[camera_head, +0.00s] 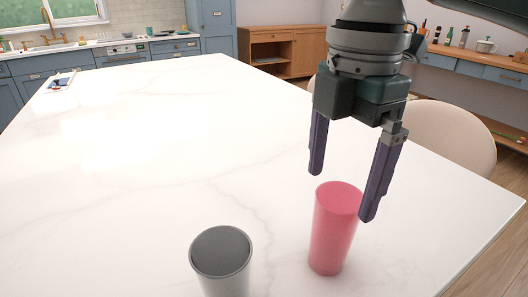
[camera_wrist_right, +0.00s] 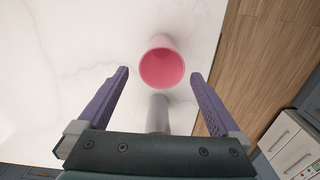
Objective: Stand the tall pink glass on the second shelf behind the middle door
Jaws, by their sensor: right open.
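The tall pink glass (camera_head: 332,235) stands upright on the white marble table (camera_head: 150,150), near its right side. It also shows in the right wrist view (camera_wrist_right: 161,65), seen from above with its mouth open, ahead of the fingers. My right gripper (camera_head: 343,192) is open and empty, pointing down just above the pink glass. In the right wrist view its two purple fingers (camera_wrist_right: 160,88) are spread wide. My left gripper is not in view. The second shelf and the middle door cannot be made out.
A grey cup (camera_head: 222,262) stands on the table left of the pink glass, close by. A pale chair (camera_head: 440,135) is at the table's right edge. Blue cabinets (camera_head: 215,28) and a wooden cabinet (camera_head: 285,48) stand at the back. Most of the tabletop is clear.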

